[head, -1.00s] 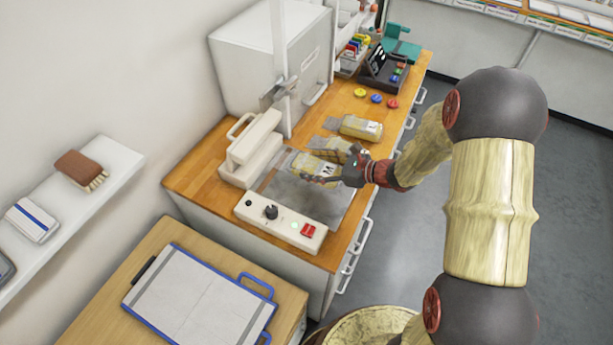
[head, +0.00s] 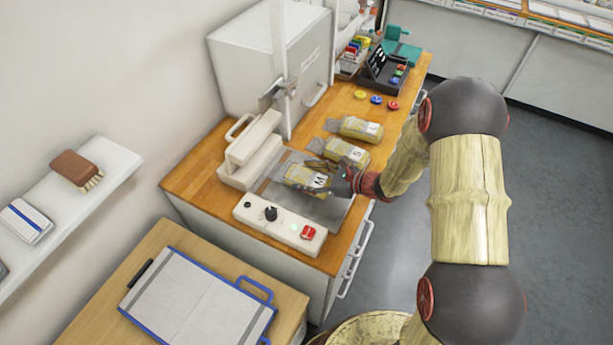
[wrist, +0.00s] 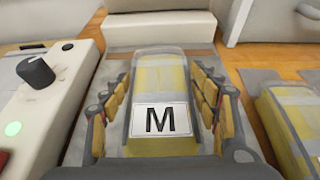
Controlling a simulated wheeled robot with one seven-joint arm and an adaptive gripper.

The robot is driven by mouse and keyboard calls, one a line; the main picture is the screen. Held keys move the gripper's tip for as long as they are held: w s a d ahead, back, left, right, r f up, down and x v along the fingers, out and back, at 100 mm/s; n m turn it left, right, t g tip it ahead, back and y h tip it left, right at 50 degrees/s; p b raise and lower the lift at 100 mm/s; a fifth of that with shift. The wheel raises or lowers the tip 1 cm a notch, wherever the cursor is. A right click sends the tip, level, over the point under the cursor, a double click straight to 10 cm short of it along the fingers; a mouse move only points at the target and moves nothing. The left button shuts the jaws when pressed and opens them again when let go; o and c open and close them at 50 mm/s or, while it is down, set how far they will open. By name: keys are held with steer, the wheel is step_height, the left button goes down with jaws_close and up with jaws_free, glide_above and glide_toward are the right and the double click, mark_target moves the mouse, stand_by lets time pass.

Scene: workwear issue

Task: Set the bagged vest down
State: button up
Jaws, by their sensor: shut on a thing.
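The bagged vest marked M (head: 304,175) is a yellow folded vest in a clear bag with a white label. In the head view it is at the grey mat (head: 335,210) in front of the sealer (head: 250,150). In the wrist view the vest (wrist: 158,85) sits between the two fingers of my gripper (wrist: 160,105), which are closed on its sides. My gripper also shows in the head view (head: 325,177), at the vest's right end. I cannot tell whether the bag's underside touches the mat.
Two more bagged vests, one marked S (head: 346,152) and another (head: 361,128), lie behind on the wooden counter. A control box (head: 280,228) with a knob and red switch borders the mat's front. A clipboard-like blue-edged board (head: 198,300) lies on the lower table.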

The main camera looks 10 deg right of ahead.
steer(key=o, duration=1.2)
steer(key=shift+d+r, duration=0.1)
steer(key=shift+r, duration=0.1)
steer(key=p+v, duration=0.2)
steer(key=v, duration=0.9)
steer(key=shift+s+d+r, duration=0.15)
steer(key=shift+s+d, duration=0.05)
steer(key=s+a+r+n+g+h, duration=0.1)
steer(key=s+a+r+n+g, duration=0.2)
steer(key=s+r+n, duration=0.3)
steer(key=s+a+r+n+g+h, duration=0.2)
steer(key=s+a+r+n+g, duration=0.1)
steer(key=s+r+n, duration=0.35)
steer(key=s+d+r+n+t+h, duration=0.4)
steer(key=s+d+r+n+h, duration=0.4)
steer(key=s+r+n, duration=0.3)
steer(key=shift+s+d+r+n, duration=0.25)
steer(key=shift+s+d+n, duration=0.1)
steer(key=shift+d+n, duration=0.25)
